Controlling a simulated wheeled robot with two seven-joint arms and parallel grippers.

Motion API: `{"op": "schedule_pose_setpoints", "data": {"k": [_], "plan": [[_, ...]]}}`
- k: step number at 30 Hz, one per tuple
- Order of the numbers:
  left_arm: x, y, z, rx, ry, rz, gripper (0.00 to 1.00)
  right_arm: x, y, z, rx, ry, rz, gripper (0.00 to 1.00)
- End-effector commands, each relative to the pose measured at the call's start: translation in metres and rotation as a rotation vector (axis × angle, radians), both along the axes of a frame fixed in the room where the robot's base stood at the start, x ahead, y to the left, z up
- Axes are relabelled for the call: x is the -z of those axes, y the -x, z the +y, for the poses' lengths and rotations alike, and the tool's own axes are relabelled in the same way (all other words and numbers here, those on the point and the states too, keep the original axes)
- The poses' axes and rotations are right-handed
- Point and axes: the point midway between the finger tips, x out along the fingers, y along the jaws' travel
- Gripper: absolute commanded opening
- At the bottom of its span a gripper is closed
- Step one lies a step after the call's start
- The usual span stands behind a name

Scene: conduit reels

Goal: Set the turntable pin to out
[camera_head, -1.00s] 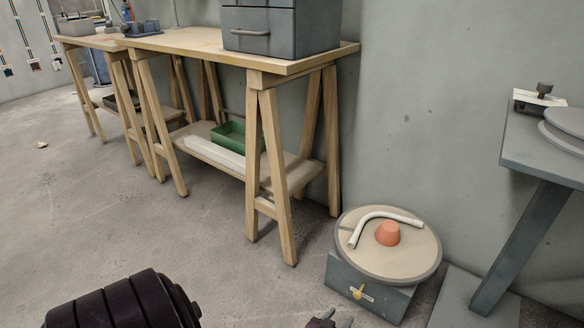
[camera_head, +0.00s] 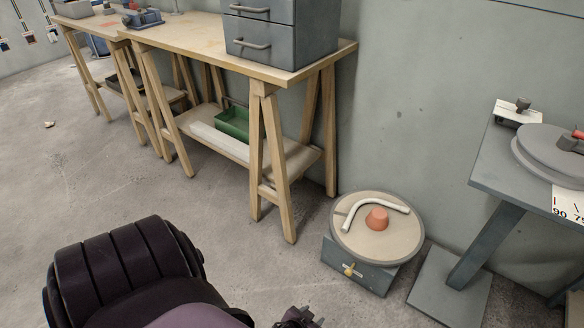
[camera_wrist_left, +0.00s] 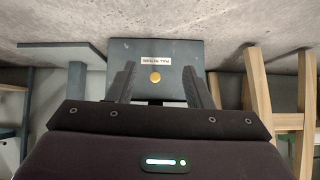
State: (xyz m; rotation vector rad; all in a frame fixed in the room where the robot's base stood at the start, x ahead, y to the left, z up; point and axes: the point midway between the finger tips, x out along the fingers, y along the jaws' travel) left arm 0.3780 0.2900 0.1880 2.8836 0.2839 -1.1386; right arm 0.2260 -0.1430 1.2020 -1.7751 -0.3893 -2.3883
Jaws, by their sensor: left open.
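The turntable (camera_head: 352,240) is a round beige disc on a grey box (camera_head: 365,278) standing on the floor. The brass-yellow pin (camera_head: 349,270) sticks out of the box's front, beside a small label. In the left wrist view, the pin (camera_wrist_left: 156,77) shows end-on between my fingers, with a pale label next to it. My left gripper (camera_head: 305,319) is at the bottom edge of the head view, in front of the box and apart from the pin. Its jaws (camera_wrist_left: 159,88) are open and empty. My right gripper is not in view.
A wooden trestle table (camera_head: 190,40) with grey drawers (camera_head: 262,45) stands behind left. A grey bench (camera_head: 505,170) stands at the right. The floor in front of the box is clear.

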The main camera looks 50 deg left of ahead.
Motion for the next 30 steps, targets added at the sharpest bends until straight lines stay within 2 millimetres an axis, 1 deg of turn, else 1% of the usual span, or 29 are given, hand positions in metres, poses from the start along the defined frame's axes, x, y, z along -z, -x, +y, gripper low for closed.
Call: {"op": "schedule_pose_setpoints", "data": {"k": [1, 9, 15, 21, 25, 30], "plan": [[-0.012, 0.008, -0.001, 0.007, -0.003, 0.025, 0.46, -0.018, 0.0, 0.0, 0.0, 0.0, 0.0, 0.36], [-0.029, 0.048, -0.009, 0.053, -0.014, 0.15, 0.46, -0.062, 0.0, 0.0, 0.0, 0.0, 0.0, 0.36], [-0.042, 0.075, -0.015, 0.086, -0.02, 0.233, 0.46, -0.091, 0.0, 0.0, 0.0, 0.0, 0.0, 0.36], [-0.047, 0.093, -0.019, 0.109, -0.023, 0.285, 0.46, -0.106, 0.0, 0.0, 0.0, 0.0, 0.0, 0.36], [-0.047, 0.098, -0.02, 0.116, -0.022, 0.299, 0.46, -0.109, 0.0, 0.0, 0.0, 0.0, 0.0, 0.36], [-0.046, 0.099, -0.02, 0.116, -0.022, 0.302, 0.46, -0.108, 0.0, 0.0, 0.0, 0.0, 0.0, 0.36]]}}
